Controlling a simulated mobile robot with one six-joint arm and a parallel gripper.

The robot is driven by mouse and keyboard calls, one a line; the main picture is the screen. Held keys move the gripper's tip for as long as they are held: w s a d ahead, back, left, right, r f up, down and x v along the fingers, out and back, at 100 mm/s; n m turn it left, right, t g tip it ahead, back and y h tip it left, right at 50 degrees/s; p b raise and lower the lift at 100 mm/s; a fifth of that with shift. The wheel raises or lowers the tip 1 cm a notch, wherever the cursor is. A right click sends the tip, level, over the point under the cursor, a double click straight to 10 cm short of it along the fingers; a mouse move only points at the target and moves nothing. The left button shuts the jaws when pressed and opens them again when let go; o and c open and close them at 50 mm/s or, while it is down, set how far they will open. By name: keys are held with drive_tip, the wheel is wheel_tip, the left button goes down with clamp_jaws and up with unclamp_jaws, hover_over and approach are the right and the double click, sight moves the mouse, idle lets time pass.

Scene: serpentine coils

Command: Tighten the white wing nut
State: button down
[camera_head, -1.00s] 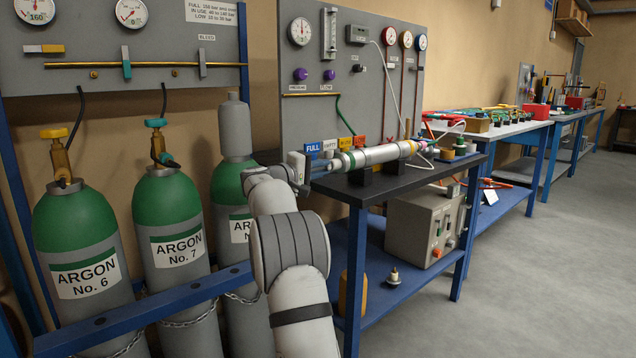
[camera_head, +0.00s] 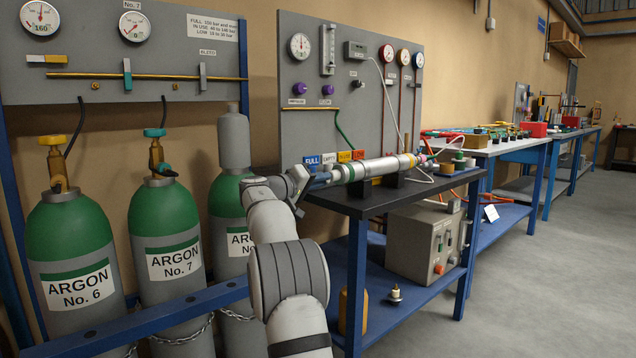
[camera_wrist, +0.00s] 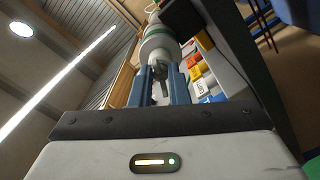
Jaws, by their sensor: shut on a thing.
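In the head view the wing nut is hidden by my gripper.
Coloured label blocks (camera_head: 328,159) stand just behind the tube, close to my gripper. A grey gauge panel (camera_head: 350,115) rises behind the bench. Green argon cylinders (camera_head: 165,215) stand at left behind a blue rail. The floor (camera_head: 560,250) at right is clear.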

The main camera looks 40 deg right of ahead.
drive_tip(key=shift+r, duration=0.1)
idle(0.7)
drive_tip(key=c, duration=1.6)
unclamp_jaws()
drive_tip(key=shift+a, duration=0.1)
drive_tip(key=a+p, duration=0.1)
drive_tip(key=a, duration=0.6)
drive_tip(key=shift+s+a+p, duration=0.25)
drive_tip(key=shift+a+p, duration=0.1)
